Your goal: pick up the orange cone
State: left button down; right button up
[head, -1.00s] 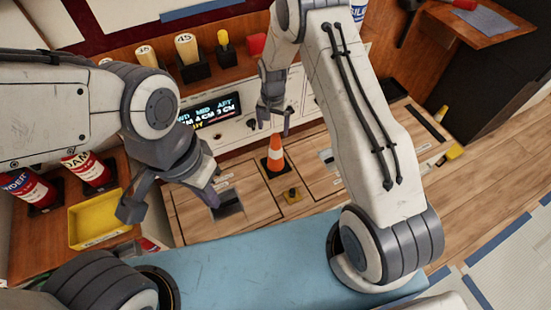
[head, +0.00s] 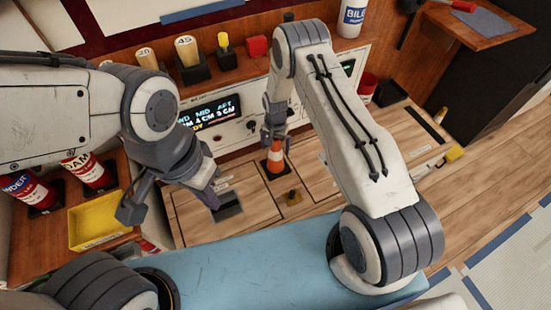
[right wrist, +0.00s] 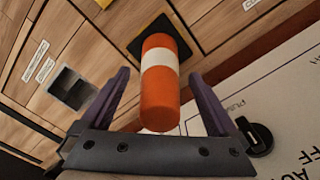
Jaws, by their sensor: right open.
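The orange cone (head: 275,163) has a white band and stands upright on a dark square base on the wooden panel. In the right wrist view the cone (right wrist: 159,95) stands between the fingers, with a gap on each side. My right gripper (head: 274,134) is open above and around the top of the cone, which it partly hides in the head view. The right gripper's purple fingers also show in the right wrist view (right wrist: 163,100). My left gripper (head: 172,203) is open and empty over the left part of the panel, away from the cone.
A yellow tray (head: 97,222) and red cans (head: 88,170) are at the left. A lit display (head: 212,112) and a white switch panel (head: 235,134) stand behind.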

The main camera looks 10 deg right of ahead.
grip_shut()
jog(key=shift+r, duration=0.15)
